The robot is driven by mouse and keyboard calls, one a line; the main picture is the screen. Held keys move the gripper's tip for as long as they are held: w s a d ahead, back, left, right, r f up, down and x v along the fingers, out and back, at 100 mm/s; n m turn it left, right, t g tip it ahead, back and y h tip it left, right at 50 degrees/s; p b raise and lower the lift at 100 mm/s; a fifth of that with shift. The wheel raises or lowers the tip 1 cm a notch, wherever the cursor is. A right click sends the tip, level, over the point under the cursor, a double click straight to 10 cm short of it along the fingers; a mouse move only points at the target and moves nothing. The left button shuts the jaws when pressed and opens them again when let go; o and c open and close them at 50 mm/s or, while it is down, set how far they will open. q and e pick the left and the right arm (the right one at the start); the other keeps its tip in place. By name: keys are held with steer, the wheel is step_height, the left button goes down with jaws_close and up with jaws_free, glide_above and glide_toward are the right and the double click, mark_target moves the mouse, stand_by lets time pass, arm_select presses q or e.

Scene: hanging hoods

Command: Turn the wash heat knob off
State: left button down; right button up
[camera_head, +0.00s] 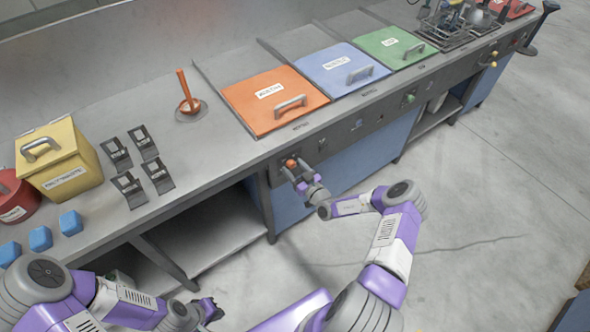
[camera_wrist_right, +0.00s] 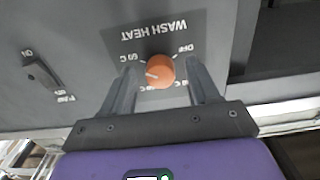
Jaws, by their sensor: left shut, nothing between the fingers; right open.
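The orange wash heat knob (camera_head: 291,163) is on the counter's front panel below the orange bin. In the right wrist view the knob (camera_wrist_right: 160,71) lies between the two fingers of my right gripper (camera_wrist_right: 160,68), which are open with visible gaps on both sides. The panel lettering is upside down there, with OFF at the knob's upper right and 60 C at its upper left. A pale mark on the knob points left and slightly down, away from OFF. My left gripper (camera_head: 208,311) is low at the bottom of the head view, shut and empty, away from the counter.
A dark rocker switch (camera_wrist_right: 42,72) is beside the knob on the panel. Orange (camera_head: 257,117), blue (camera_head: 335,83) and green (camera_head: 391,57) lidded bins are set in the counter above. A green knob (camera_head: 408,99) is further right. The floor before the counter is clear.

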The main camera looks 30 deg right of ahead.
steer(key=c, duration=1)
